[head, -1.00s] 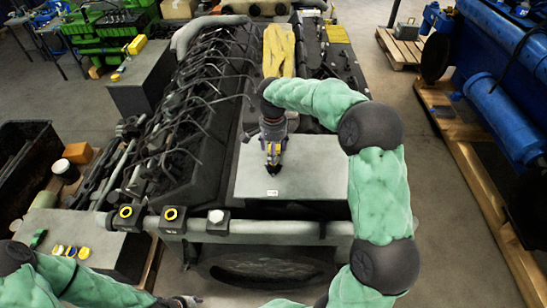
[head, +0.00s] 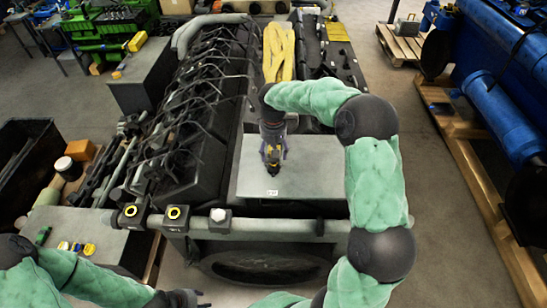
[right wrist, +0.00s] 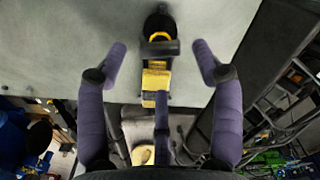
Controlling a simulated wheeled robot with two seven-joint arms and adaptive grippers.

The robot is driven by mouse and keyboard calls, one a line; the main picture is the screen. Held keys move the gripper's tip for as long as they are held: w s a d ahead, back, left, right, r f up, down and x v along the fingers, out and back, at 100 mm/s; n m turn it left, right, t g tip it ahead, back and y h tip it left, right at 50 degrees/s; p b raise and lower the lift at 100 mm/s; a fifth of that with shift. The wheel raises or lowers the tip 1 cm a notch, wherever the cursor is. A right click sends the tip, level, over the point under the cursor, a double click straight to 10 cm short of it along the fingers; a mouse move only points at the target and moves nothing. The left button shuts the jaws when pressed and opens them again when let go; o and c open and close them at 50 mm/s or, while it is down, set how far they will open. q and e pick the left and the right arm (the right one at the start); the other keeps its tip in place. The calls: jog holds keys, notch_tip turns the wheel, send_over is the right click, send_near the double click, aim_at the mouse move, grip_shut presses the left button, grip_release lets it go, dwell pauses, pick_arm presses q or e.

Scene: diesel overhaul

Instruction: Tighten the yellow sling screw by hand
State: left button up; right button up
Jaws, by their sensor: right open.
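My right gripper (head: 273,152) points down over the pale grey cover plate (head: 315,170) in the middle of the engine. In the head view this small black-and-yellow part (head: 272,170) is partly hidden by the gripper. My left gripper (head: 188,298) is at the bottom edge, partly cut off, away from the plate.
A folded yellow sling (head: 278,50) lies farther back on the engine. Bent pipes (head: 205,80) line the engine's left side. A grey rail (head: 280,226) with yellow-ringed fittings (head: 173,212) crosses the front. A blue engine (head: 505,110) stands at the right; floor between is clear.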

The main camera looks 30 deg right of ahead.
aim_at(272, 159)
jog(key=n+p, duration=0.1)
jog(key=n, duration=0.2)
jog(key=shift+r+n, duration=0.1)
jog(key=shift+n, duration=0.2)
jog(key=shift+n+p, duration=0.35)
jog(key=shift+n, duration=0.65)
jog(key=n+p, duration=0.1)
jog(key=n, duration=0.5)
jog(key=shift+n+p, duration=0.4)
notch_tip(272, 159, down, 5)
jog(key=b, duration=0.3)
jog(key=c, duration=1.2)
jog(key=shift+w+a, duration=0.15)
grip_shut()
